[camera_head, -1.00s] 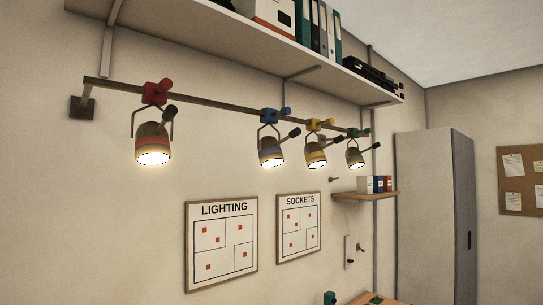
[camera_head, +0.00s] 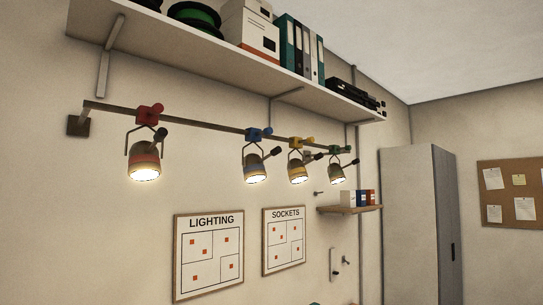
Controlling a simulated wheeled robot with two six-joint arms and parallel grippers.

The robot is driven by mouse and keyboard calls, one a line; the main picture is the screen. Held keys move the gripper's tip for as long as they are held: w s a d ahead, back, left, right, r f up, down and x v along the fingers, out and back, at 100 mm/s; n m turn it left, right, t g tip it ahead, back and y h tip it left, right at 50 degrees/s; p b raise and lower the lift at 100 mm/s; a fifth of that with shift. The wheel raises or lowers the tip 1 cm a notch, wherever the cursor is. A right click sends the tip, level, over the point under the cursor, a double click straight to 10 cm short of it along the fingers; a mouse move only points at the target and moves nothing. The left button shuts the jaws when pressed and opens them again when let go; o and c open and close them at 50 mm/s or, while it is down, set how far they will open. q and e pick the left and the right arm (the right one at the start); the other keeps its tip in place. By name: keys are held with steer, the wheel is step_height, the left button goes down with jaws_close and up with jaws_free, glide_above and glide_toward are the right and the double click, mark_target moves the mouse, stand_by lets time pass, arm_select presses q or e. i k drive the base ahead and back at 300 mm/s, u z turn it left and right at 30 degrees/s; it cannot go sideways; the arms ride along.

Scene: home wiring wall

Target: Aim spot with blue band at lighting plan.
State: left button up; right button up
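Several spot lamps hang lit from a dark rail (camera_head: 200,119) on the wall. The second spot from the left (camera_head: 255,168) hangs under a blue clamp (camera_head: 257,134) and seems to carry a bluish band, though the band is small and hard to read. It points downward, with a dark handle at its right. The lighting plan (camera_head: 209,257), a framed sheet headed LIGHTING with orange squares, hangs below and to the left of this spot. Neither gripper shows in the head view.
Other spots hang under red (camera_head: 149,115), yellow (camera_head: 296,142) and green (camera_head: 335,150) clamps. The SOCKETS plan (camera_head: 284,241) hangs right of the lighting plan. A loaded shelf (camera_head: 200,45) runs above the rail. A small shelf (camera_head: 350,209) and a cabinet (camera_head: 409,225) stand to the right.

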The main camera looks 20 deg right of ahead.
mark_target(253, 167)
steer(key=u, duration=0.35)
steer(key=k, duration=0.15)
steer(key=z, duration=1.25)
steer(key=i, duration=0.6)
